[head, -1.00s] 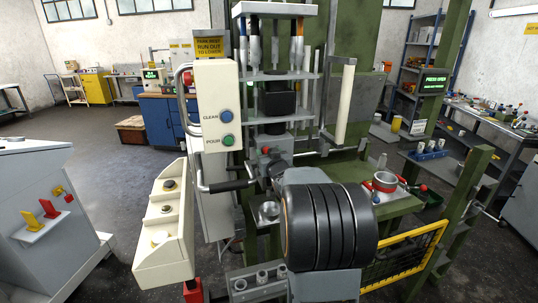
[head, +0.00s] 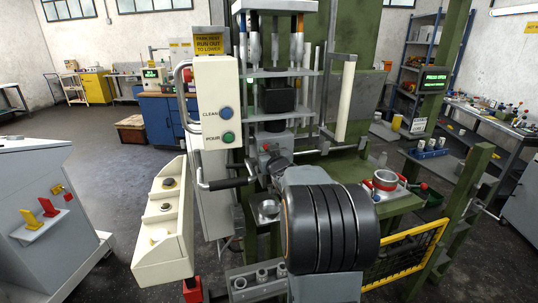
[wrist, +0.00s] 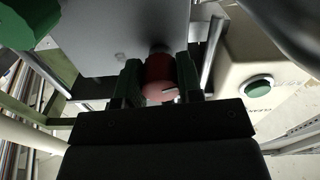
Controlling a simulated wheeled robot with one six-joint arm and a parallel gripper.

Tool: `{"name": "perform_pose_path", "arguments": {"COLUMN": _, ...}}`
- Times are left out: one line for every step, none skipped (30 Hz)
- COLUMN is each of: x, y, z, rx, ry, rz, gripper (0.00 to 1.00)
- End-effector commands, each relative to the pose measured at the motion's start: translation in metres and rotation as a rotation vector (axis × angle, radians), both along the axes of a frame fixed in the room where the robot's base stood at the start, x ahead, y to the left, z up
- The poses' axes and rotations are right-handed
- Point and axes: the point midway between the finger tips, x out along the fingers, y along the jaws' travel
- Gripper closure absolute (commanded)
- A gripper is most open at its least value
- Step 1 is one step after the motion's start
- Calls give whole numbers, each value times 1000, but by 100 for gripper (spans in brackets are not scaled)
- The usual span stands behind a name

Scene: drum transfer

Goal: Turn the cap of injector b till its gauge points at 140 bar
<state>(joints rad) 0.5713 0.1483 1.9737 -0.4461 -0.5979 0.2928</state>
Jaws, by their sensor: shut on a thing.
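In the wrist view my gripper (wrist: 160,85) has its two dark green fingers on either side of a red cap (wrist: 158,68) and is shut on it. The cap's round pink end faces the camera and carries a short light mark. No letter shows on it, so I cannot tell which injector it belongs to. In the head view my arm's black ribbed link hides the gripper and the cap. Several injectors (head: 276,48) stand upright in the rack of the green machine. I cannot make out a gauge needle or a bar reading in either view.
A cream panel (head: 216,100) with a blue and a green button stands left of the rack. Its green button (wrist: 258,86) shows close by at right in the wrist view. A cream box (head: 163,220) and a black-handled bar (head: 228,184) lie left of my arm. A yellow guard (head: 405,252) is at right.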

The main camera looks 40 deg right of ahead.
Motion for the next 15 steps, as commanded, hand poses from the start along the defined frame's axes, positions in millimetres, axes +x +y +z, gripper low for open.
{"name": "perform_pose_path", "arguments": {"x": 0, "y": 0, "z": -4, "rx": -24, "ry": 5, "rz": 0, "gripper": 90}}
{"name": "perform_pose_path", "arguments": {"x": 0, "y": 0, "z": -4, "rx": -42, "ry": 11, "rz": 0, "gripper": 90}}
{"name": "perform_pose_path", "arguments": {"x": 0, "y": 0, "z": -5, "rx": -68, "ry": 19, "rz": 0, "gripper": 90}}
{"name": "perform_pose_path", "arguments": {"x": 0, "y": 0, "z": -5, "rx": -91, "ry": 27, "rz": 0, "gripper": 90}}
{"name": "perform_pose_path", "arguments": {"x": 0, "y": 0, "z": -6, "rx": -113, "ry": 35, "rz": 0, "gripper": 90}}
{"name": "perform_pose_path", "arguments": {"x": 0, "y": 0, "z": -6, "rx": -146, "ry": 45, "rz": 0, "gripper": 90}}
{"name": "perform_pose_path", "arguments": {"x": 0, "y": 1, "z": -6, "rx": -172, "ry": 54, "rz": 0, "gripper": 90}}
{"name": "perform_pose_path", "arguments": {"x": 0, "y": 0, "z": -6, "rx": -199, "ry": 63, "rz": 0, "gripper": 90}}
{"name": "perform_pose_path", "arguments": {"x": 0, "y": 0, "z": -6, "rx": -235, "ry": 74, "rz": 1, "gripper": 90}}
{"name": "perform_pose_path", "arguments": {"x": 0, "y": 0, "z": -6, "rx": -262, "ry": 84, "rz": 1, "gripper": 90}}
{"name": "perform_pose_path", "arguments": {"x": 0, "y": 0, "z": -6, "rx": -289, "ry": 95, "rz": 0, "gripper": 90}}
{"name": "perform_pose_path", "arguments": {"x": 0, "y": 0, "z": -5, "rx": -325, "ry": 106, "rz": 1, "gripper": 90}}
{"name": "perform_pose_path", "arguments": {"x": 0, "y": 0, "z": -5, "rx": -353, "ry": 115, "rz": 2, "gripper": 90}}
{"name": "perform_pose_path", "arguments": {"x": 0, "y": 0, "z": -5, "rx": -379, "ry": 125, "rz": 0, "gripper": 90}}
{"name": "perform_pose_path", "arguments": {"x": 0, "y": 0, "z": -5, "rx": -415, "ry": 137, "rz": 1, "gripper": 90}}
